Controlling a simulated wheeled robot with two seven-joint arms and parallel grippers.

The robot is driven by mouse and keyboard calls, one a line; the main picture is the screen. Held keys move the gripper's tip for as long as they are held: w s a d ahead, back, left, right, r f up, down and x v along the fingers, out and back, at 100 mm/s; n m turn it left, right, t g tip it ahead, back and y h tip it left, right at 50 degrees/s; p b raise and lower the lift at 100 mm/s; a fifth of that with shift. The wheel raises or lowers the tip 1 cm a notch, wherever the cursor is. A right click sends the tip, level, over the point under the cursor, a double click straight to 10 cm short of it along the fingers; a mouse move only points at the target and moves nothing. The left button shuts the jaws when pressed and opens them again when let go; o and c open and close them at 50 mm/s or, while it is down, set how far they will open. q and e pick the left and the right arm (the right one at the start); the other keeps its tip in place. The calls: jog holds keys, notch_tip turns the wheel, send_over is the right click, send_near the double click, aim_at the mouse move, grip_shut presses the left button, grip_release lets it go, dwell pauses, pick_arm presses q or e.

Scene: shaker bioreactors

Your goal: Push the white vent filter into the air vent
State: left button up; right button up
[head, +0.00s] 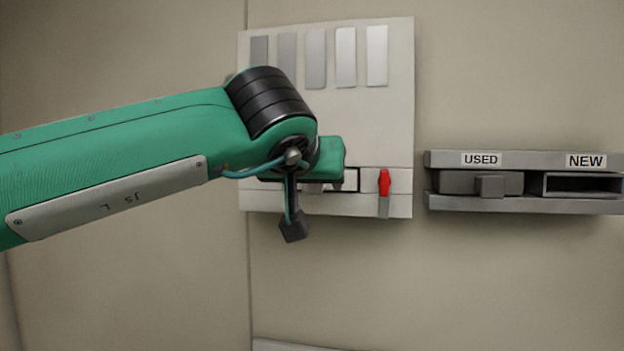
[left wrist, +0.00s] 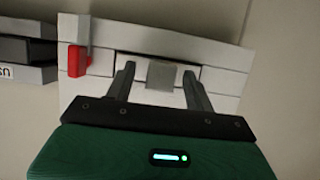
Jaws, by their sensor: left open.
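The air vent is a low slot in a white wall panel (head: 350,120). In the head view its right end (head: 351,180) shows as a dark-edged opening. The white vent filter (left wrist: 130,71) sits in the slot in the left wrist view, with a grey square handle (left wrist: 163,74) facing me. How deep it sits is unclear. My left gripper (left wrist: 158,72) is open, one finger on each side of the handle, with gaps between. In the head view my left gripper (head: 318,187) is at the slot, largely hidden by my wrist. My right gripper is out of view.
A red latch (head: 384,183) stands upright right of the slot. Grey slats (head: 346,57) line the panel's top. A grey wall rack (head: 520,160) to the right has a USED bay holding a grey handled block (head: 489,186) and an empty NEW bay (head: 583,184).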

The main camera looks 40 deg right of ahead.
pick_arm(q)
jog(key=b+v, duration=0.4)
jog(key=v, duration=0.9)
jog(key=shift+s+a+r+b, duration=0.15)
jog(key=shift+s+a+b, duration=0.05)
jog(key=shift+a+b, duration=0.2)
jog(key=shift+d, duration=0.1)
